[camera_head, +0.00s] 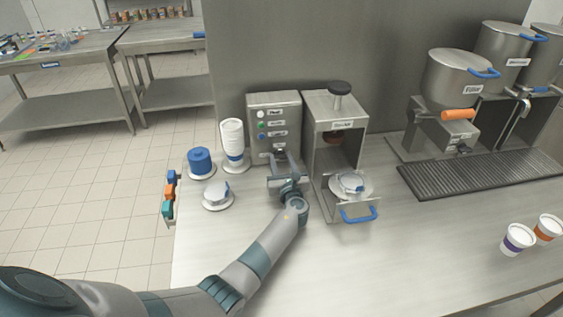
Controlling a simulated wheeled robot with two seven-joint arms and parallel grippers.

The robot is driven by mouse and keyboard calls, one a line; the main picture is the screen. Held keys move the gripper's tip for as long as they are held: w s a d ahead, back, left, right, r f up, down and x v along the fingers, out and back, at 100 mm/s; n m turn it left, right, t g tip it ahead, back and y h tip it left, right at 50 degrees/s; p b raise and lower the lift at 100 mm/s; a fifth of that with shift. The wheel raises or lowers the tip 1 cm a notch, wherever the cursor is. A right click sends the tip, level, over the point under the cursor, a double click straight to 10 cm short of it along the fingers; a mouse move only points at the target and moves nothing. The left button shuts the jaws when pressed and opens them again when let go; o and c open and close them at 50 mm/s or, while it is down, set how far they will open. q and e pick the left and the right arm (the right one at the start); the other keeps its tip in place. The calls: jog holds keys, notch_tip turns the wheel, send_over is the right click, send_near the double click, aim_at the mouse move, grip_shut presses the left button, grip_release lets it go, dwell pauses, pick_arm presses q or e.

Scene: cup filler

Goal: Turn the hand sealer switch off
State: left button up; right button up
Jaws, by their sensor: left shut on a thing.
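A grey control box (275,107) stands at the back of the metal counter, with a column of small round white, green and blue lights or buttons and labels on its front. To its right is a press-like machine (326,112) with a black knob on top and a blue-handled tray (357,212) pulled out in front. My left gripper (286,164) is at the lower front of the control box. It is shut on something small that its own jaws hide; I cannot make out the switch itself. My right gripper is not in view.
Left of the gripper are a stack of white cups (232,138), a blue container (200,161) and a silver piece on a white disc (217,195). Coloured clips (169,195) hang at the counter's left edge. The front counter is clear.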

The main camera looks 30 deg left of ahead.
pick_arm(q)
jog(key=o, duration=0.8)
jog(key=shift+o, duration=1.3)
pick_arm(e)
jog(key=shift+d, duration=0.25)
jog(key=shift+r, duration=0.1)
pick_arm(q)
jog(key=shift+s+d+p, duration=0.3)
jog(key=shift+s+p, duration=0.1)
jog(key=p+v, duration=0.6)
jog(key=v, duration=0.9)
jog(key=shift+s+d, duration=0.15)
jog(key=shift+s, duration=0.05)
jog(key=shift+s+d, duration=0.3)
jog(key=shift+s, duration=0.05)
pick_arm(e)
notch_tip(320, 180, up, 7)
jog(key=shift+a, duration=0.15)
